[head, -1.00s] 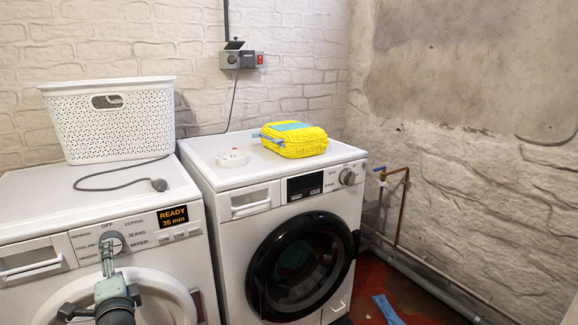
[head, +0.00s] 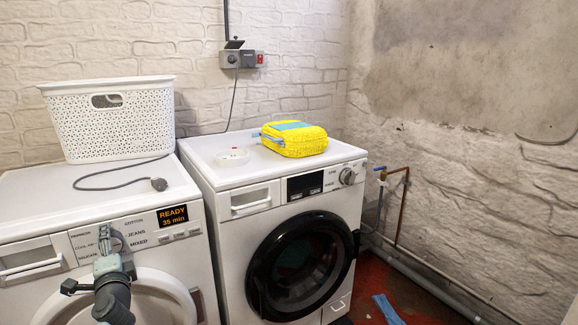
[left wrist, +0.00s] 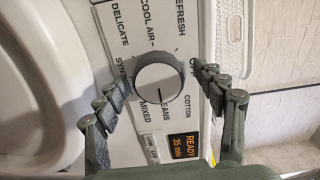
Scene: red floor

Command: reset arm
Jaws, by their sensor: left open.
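My left gripper (head: 106,239) is at the program knob (head: 118,243) on the front panel of the left machine (head: 40,192). In the left wrist view the gripper (left wrist: 162,80) is open, with one finger on each side of the round grey knob (left wrist: 158,88). Gaps show between the fingers and the knob, and nothing is held. My right gripper is out of view.
The right machine (head: 205,172) carries a yellow bundle (head: 295,143) and a small clear dish (head: 232,156). Pipes (head: 420,268) run along the right wall. A blue cloth (head: 388,309) lies on the red floor.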

